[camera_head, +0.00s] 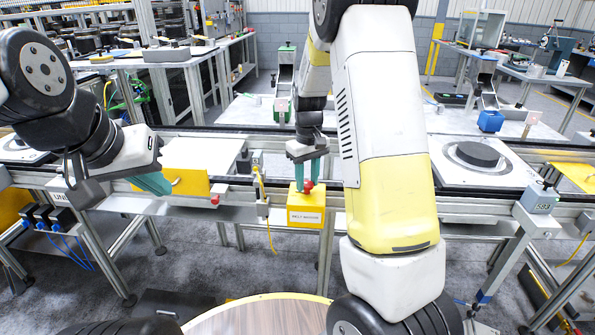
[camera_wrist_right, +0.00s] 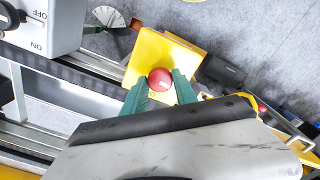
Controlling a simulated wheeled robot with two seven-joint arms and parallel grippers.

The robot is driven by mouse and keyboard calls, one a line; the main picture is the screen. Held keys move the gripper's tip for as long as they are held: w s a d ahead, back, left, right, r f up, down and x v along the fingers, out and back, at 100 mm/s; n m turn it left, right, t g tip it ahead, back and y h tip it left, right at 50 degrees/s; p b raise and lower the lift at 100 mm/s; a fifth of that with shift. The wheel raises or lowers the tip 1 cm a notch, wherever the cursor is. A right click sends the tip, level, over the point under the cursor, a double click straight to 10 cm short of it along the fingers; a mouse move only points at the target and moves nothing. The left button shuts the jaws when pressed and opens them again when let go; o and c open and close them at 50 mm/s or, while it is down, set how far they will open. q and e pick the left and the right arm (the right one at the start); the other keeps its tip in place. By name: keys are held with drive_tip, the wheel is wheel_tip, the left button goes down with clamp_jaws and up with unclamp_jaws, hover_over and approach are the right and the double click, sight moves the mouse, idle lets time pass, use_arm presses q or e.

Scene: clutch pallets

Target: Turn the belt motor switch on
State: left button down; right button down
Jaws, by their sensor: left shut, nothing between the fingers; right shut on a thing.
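My left gripper (camera_head: 160,183) is shut and empty beside a yellow panel at the left.
The conveyor rail (camera_head: 470,209) runs across the view. A white pallet with a dark disc (camera_head: 498,172) lies on the right.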

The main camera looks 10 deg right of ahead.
drive_tip(key=m, duration=1.2)
drive_tip(key=shift+m, duration=2.2)
drive_tip(key=c, duration=1)
unclamp_jaws()
drive_tip(key=shift+o, duration=0.2)
